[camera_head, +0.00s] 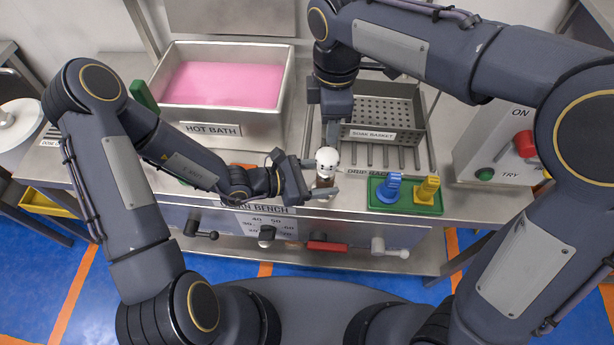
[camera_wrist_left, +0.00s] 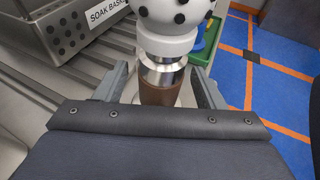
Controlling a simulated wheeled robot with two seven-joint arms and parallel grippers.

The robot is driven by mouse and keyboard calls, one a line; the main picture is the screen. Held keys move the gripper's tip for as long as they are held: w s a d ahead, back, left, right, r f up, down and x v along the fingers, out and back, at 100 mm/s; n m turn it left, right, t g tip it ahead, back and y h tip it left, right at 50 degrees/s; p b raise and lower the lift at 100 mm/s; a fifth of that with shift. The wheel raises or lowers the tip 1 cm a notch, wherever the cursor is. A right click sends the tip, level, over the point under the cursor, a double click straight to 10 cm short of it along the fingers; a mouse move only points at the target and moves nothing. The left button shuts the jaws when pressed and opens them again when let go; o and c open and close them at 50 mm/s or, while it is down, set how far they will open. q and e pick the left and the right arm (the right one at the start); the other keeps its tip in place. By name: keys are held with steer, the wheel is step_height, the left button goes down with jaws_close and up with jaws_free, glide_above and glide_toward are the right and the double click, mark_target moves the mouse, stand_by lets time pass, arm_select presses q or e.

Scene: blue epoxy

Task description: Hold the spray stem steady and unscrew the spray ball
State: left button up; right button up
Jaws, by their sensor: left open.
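The spray ball (camera_head: 327,158) is white with black holes and sits on top of the spray stem (camera_head: 323,182) at the bench's front. In the left wrist view the ball (camera_wrist_left: 172,15) is cut off by the top edge. Below it the stem shows a shiny metal neck and a brown sleeve (camera_wrist_left: 160,93). My left gripper (camera_head: 321,176) is open, with one finger on each side of the stem and visible gaps in the wrist view (camera_wrist_left: 164,84). My right gripper (camera_head: 327,128) points down just above the ball; its fingertips are partly hidden.
The hot bath (camera_head: 213,123) with pink liquid stands back left, and the perforated soak basket (camera_head: 384,112) back right on the drip rack. A green tray (camera_head: 406,208) with a blue and a yellow piece sits right of the stem. A control box (camera_head: 497,150) stands farther right.

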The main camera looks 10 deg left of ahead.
arm_select(q)
steer(key=shift+w+d+f, duration=0.15)
steer(key=shift+w+d, duration=0.05)
steer(key=shift+d, duration=0.25)
jaws_close()
stand_by(0.4)
stand_by(0.8)
